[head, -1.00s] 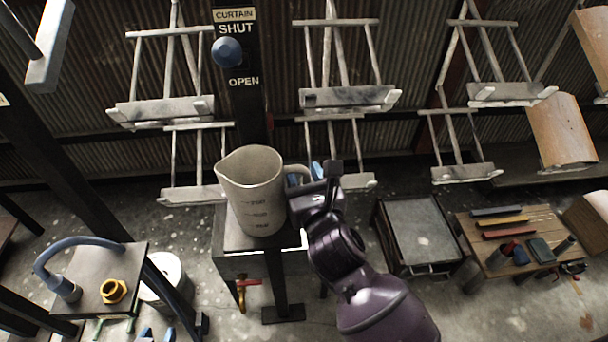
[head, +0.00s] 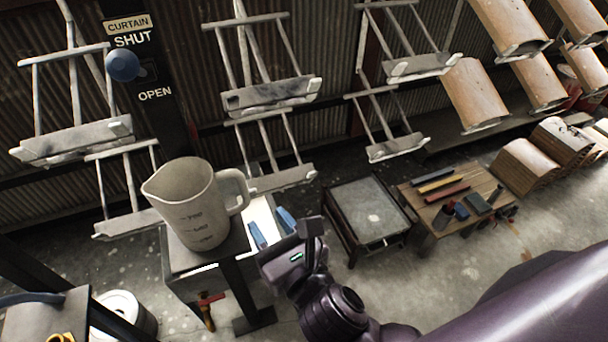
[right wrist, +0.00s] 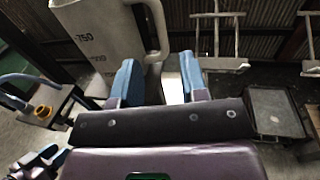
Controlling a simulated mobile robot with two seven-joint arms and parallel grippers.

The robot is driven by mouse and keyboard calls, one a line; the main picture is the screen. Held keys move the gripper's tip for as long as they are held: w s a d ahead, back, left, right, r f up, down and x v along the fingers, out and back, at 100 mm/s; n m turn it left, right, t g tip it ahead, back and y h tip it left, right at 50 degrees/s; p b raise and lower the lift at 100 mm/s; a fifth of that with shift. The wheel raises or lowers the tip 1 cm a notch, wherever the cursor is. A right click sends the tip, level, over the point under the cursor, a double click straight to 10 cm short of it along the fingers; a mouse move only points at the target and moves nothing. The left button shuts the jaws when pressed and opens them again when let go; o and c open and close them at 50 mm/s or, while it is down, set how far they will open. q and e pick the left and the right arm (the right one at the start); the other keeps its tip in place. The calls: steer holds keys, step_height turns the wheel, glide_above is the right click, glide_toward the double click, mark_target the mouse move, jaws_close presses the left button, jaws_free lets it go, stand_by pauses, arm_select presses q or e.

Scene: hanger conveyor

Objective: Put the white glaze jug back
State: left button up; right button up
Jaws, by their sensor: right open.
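The white glaze jug (head: 196,207) stands upright on a small dark stand (head: 228,246), its handle to the right and its spout to the left. In the right wrist view the jug (right wrist: 97,38) fills the upper left, its handle just beyond the fingers. My right gripper (head: 271,226) is open, its blue-tipped fingers apart and empty, just right of and below the handle. In the right wrist view the open fingers (right wrist: 160,84) have a gap between them, with nothing held.
A post with a blue knob (head: 122,65) and SHUT/OPEN labels rises behind the jug. Hanging carriers (head: 268,94) line the back. A grey-topped cart (head: 368,209) and a wooden tool table (head: 455,190) stand at right. A tap (head: 208,302) sticks out below the stand.

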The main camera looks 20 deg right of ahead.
steer(key=s+d+f+n+g+h, duration=0.1)
steer(key=s+d+f+n+g, duration=0.1)
steer(key=d+f+n, duration=0.4)
steer(key=s+d+f+n+g+h, duration=0.1)
steer(key=d+f+n, duration=0.6)
steer(key=n, duration=1)
steer(key=s+d+f+n+g+h, duration=0.2)
steer(key=s+d+f+n, duration=0.3)
steer(key=f+n, duration=0.6)
steer(key=shift+s+d+f+n+g, duration=0.15)
steer(key=shift+d+f+n+g, duration=0.15)
steer(key=shift+d+f+g, duration=0.65)
steer(key=shift+d+r+t, duration=0.2)
steer(key=shift+r+t, duration=0.05)
steer(key=shift+r, duration=0.1)
